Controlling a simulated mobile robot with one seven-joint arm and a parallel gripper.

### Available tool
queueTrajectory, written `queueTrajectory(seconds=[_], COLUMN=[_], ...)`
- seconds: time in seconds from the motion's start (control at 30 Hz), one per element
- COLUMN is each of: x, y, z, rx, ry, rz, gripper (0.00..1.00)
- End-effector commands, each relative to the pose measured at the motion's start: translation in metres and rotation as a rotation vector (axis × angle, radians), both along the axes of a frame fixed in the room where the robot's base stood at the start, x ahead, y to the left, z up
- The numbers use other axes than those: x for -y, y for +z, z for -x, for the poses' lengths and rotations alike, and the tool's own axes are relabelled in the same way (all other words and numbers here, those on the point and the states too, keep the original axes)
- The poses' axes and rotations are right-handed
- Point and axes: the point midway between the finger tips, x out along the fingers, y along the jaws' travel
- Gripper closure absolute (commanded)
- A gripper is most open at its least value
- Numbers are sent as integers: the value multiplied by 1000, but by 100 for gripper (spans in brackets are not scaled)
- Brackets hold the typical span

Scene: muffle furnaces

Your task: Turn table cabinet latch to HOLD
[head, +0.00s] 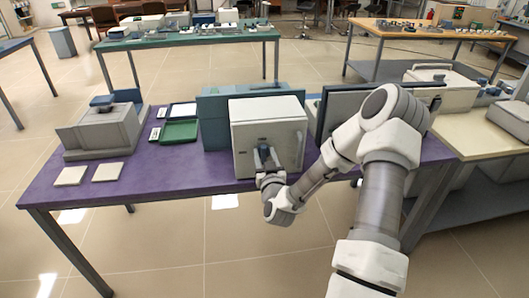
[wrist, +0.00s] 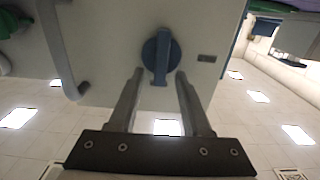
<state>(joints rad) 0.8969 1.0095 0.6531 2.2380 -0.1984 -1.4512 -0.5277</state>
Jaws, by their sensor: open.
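The table cabinet (head: 258,115) is a pale box with a flat front door, standing on the purple table. Its latch is a round blue knob with a raised bar grip, on the door in the wrist view (wrist: 162,56). The bar stands about upright in that picture. My gripper (wrist: 160,75) is open, with one finger on each side of the lower part of the bar. I cannot tell whether either finger touches it. In the head view my gripper (head: 266,168) is at the cabinet's front and partly hides the latch.
A curved door handle (wrist: 66,60) is left of the knob in the wrist view, and a small dark label (wrist: 207,58) is right of it. The purple table (head: 140,178) also carries a grey instrument (head: 100,135) and a green tray (head: 180,132). Open floor lies in front.

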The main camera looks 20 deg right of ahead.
Motion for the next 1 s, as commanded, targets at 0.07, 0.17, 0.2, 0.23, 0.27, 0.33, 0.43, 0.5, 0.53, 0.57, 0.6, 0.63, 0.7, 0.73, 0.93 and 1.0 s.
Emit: queueTrajectory(seconds=[0.07, 0.17, 0.2, 0.23, 0.27, 0.33, 0.43, 0.5, 0.53, 0.57, 0.6, 0.63, 0.7, 0.73, 0.93, 1.0], x=[0, 0, 0, 0, 0, 0, 0, 0, 0, 0, 0, 0, 0, 0, 0, -1], y=[0, 0, 0, 0, 0, 0, 0, 0, 0, 0, 0, 0, 0, 0, 0, -1], z=[0, 0, 0, 0, 0, 0, 0, 0, 0, 0, 0, 0, 0, 0, 0, 0], rx=[0, 0, 0, 0, 0, 0, 0, 0, 0, 0, 0, 0, 0, 0, -3, -6], ry=[0, 0, 0, 0, 0, 0, 0, 0, 0, 0, 0, 0, 0, 0, 1, 1], rz=[0, 0, 0, 0, 0, 0, 0, 0, 0, 0, 0, 0, 0, 0, 10, 23], gripper=[51, 51, 51, 51, 51, 60, 78, 91, 96, 100, 100, 100, 100, 100, 100, 100])
